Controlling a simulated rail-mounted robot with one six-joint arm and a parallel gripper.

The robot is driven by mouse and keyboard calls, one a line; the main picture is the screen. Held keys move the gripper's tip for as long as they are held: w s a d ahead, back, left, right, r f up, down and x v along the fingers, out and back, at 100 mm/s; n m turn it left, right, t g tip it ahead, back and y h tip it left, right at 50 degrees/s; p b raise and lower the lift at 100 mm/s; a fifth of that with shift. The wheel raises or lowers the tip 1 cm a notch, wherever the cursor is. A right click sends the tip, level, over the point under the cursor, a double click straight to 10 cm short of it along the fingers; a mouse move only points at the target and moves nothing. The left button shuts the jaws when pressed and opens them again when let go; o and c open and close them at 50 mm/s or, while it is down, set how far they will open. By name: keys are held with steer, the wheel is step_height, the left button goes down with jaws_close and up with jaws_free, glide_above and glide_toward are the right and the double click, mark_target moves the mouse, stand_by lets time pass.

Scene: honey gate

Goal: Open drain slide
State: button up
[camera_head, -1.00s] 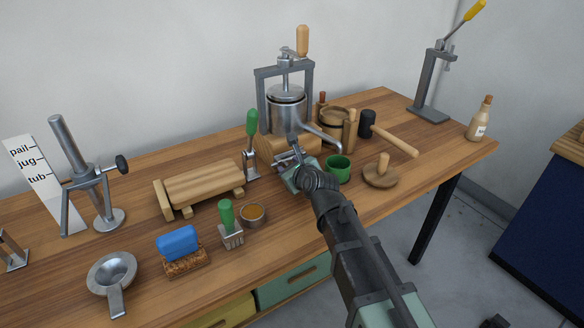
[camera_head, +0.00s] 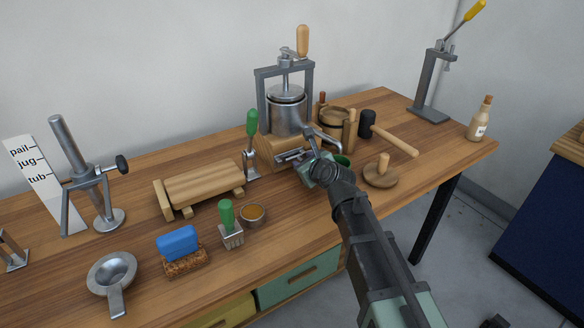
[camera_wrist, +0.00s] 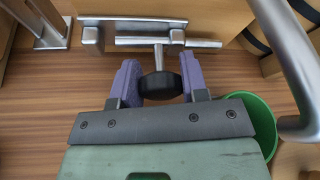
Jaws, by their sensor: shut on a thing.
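The drain slide (camera_wrist: 168,42) is a metal bar by a metal rail (camera_wrist: 140,22) at the foot of the press, with a short stem and a black knob (camera_wrist: 160,87). In the wrist view the bar reaches further right than the rail. My gripper (camera_wrist: 159,80) is shut on the black knob, with a purple finger on either side. In the head view my gripper (camera_head: 309,163) is at the front right of the press's wooden base (camera_head: 270,148), and it hides the knob. I cannot tell whether the drain opening is uncovered.
The press drum (camera_head: 287,112) stands above the base. Its metal spout (camera_head: 327,140) runs close to my gripper's right. A green cup (camera_wrist: 258,125) is right of my gripper, partly hidden by it.

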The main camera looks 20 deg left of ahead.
steer(key=o, duration=0.9)
steer(key=shift+o, duration=0.2)
steer(key=shift+d, duration=0.1)
steer(key=shift+p+v, duration=1.25)
steer(key=shift+v, duration=2.2)
